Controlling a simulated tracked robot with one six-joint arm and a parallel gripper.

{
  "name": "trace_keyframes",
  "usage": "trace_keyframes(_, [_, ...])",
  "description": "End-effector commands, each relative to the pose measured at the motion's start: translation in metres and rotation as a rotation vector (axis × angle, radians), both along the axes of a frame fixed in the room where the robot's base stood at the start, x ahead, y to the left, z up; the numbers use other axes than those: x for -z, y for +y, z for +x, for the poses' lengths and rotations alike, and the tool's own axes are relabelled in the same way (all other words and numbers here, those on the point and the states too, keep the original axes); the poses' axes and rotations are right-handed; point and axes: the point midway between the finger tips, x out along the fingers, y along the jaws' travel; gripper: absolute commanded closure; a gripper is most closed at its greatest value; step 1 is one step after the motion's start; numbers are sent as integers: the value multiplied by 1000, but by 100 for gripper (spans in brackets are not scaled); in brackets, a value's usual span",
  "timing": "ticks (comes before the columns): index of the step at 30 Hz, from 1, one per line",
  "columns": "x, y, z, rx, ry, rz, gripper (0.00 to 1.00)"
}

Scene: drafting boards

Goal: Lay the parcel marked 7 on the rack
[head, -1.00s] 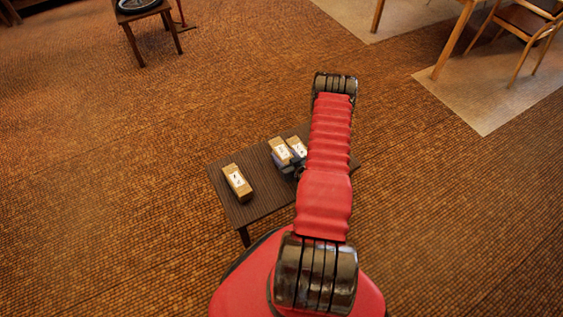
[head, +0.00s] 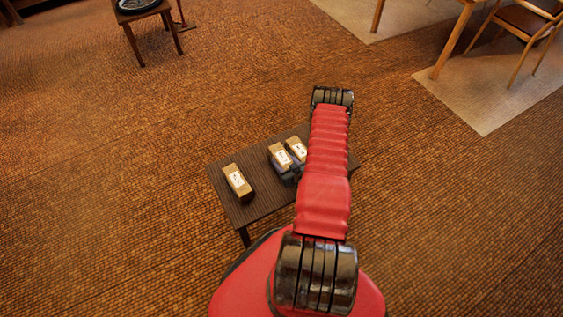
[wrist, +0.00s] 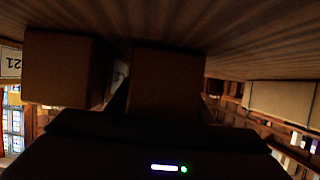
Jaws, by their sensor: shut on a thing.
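Three tan parcels with white labels are at a low dark table (head: 262,203). One parcel (head: 238,181) lies alone on its left part. Two more, a middle parcel (head: 281,157) and a right parcel (head: 297,149), are close together beside my arm. Their labels are too small to read, so I cannot tell which is marked 7. My gripper (head: 289,174) is at the near end of the middle parcel, partly hidden by my arm. In the dark, upside-down wrist view, it is shut on a central box (wrist: 167,78). I cannot tell whether this box touches the table.
Another box (wrist: 62,70) stands close beside the held one in the wrist view, and a farther one (wrist: 280,100) shows at right. A small table (head: 142,14) with a wheel stands at back left. A chair (head: 525,25) is at back right. Open floor surrounds the parcel table.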

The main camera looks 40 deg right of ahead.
Motion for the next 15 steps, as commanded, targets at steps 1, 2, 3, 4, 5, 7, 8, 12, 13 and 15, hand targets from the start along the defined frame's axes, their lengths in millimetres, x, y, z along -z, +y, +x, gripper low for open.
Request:
trace_keyframes(1, [-1, 0, 0, 0, -2, -1, 89])
trace_keyframes(2, [0, 0, 0, 0, -2, -1, 89])
trace_keyframes(3, [0, 0, 0, 0, -2, -1, 89])
trace_keyframes(4, [1, 0, 0, 0, -2, -1, 89])
trace_keyframes(5, [2, 0, 0, 0, 0, 0, 53])
trace_keyframes(7, [2, 0, 0, 0, 0, 0, 48])
trace_keyframes(8, [2, 0, 0, 0, 0, 0, 45])
trace_keyframes(12, [2, 0, 0, 0, 0, 0, 45])
trace_keyframes(13, [2, 0, 0, 0, 0, 0, 45])
trace_keyframes(15, [1, 0, 0, 0, 0, 0, 45])
